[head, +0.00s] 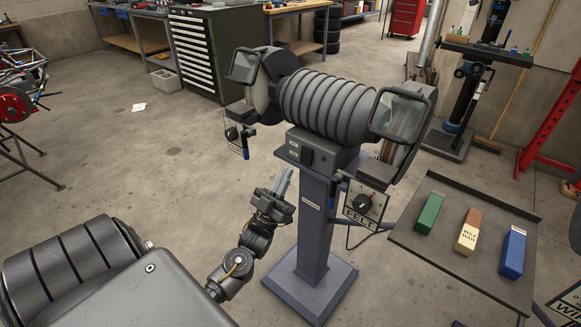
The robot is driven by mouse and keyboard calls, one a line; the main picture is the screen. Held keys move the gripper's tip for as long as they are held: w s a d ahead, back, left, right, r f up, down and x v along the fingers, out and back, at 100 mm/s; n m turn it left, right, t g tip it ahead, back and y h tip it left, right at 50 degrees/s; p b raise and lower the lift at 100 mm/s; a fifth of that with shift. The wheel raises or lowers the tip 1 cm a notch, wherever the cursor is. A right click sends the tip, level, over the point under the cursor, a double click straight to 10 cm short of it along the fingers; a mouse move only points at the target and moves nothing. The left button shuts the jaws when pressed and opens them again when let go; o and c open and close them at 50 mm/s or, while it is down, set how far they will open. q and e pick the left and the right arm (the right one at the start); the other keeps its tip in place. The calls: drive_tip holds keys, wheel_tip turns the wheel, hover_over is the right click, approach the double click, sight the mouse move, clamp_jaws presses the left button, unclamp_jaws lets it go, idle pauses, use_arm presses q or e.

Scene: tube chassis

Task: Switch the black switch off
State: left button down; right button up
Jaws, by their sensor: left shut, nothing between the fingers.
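A grey grinder-like machine (328,98) with a ribbed body stands on a blue-grey pedestal (315,225). On the front of its base box is a small black switch (305,156); its on or off position is too small to tell. My left gripper (283,182) is shut and empty, with its fingers pointing up, just left of and below the switch. I cannot tell whether the fingertips touch the box. My right gripper is not in view.
A tray (440,247) with green, brown-and-cream and blue bars is at right. Open floor lies left.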

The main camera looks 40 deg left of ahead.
use_arm(q)
drive_tip(key=s+r+b+v, duration=0.1)
drive_tip(key=v, duration=0.6)
drive_tip(key=shift+s+f, duration=0.15)
drive_tip(key=shift+f, duration=0.05)
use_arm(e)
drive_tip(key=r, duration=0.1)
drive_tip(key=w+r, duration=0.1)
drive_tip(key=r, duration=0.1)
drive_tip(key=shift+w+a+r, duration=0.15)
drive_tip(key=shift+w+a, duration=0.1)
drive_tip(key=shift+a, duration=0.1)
